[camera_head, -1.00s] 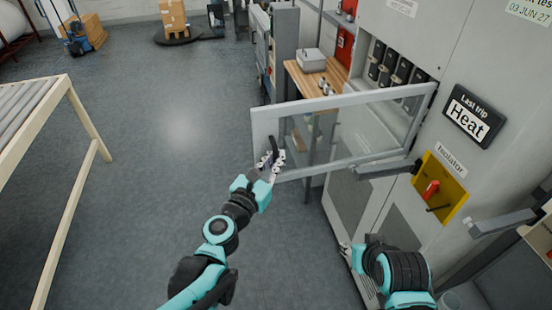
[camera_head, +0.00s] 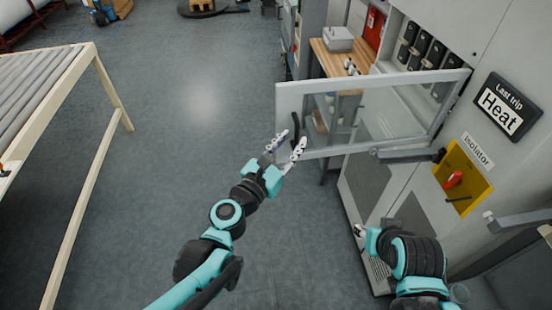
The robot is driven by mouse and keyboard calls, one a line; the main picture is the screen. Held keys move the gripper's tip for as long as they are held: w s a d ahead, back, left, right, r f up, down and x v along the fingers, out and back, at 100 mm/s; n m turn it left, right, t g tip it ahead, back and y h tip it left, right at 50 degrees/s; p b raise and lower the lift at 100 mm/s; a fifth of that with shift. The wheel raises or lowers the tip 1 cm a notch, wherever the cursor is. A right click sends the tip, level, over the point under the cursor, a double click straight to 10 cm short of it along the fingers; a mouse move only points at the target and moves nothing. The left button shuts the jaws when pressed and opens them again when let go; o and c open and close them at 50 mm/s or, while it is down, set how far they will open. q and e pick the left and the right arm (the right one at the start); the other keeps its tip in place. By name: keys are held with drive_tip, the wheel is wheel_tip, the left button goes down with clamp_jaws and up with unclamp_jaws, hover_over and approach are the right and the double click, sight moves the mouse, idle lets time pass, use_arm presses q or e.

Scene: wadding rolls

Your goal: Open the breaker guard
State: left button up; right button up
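The breaker guard (camera_head: 284,107) is a clear panel in a pale grey frame. It stands swung out from the grey cabinet, with the dark breakers (camera_head: 421,46) exposed behind it. A dark curved handle (camera_head: 296,127) shows near its free edge. My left gripper (camera_head: 287,147) is at the lower corner of that edge, its fingers spread apart beside the handle's lower end. I cannot tell whether a finger touches the guard. My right gripper (camera_head: 361,231) is low in front of the cabinet, small and partly hidden by its own arm, so its opening is unclear.
A yellow isolator plate (camera_head: 476,187) with a red knob is right of the guard. A grey bar (camera_head: 518,218) sticks out below it. A wooden-topped bench (camera_head: 327,56) stands behind the guard. A roller table (camera_head: 45,75) is at left. The floor (camera_head: 180,150) between is clear.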

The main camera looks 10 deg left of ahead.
use_arm(q)
drive_tip(key=v, duration=0.9)
drive_tip(key=shift+d, duration=0.1)
idle(0.3)
wheel_tip(320, 180, down, 12)
drive_tip(key=s+m+g+y+b, duration=0.15)
drive_tip(key=m+g+b, duration=0.35)
drive_tip(key=m, duration=1.3)
drive_tip(key=s+a+f+m+g+y+b, duration=0.3)
drive_tip(key=a+f+m, duration=0.5)
drive_tip(key=m, duration=0.5)
drive_tip(key=s+a+g+y, duration=0.1)
drive_tip(key=s+a+y, duration=0.1)
drive_tip(key=y, duration=0.1)
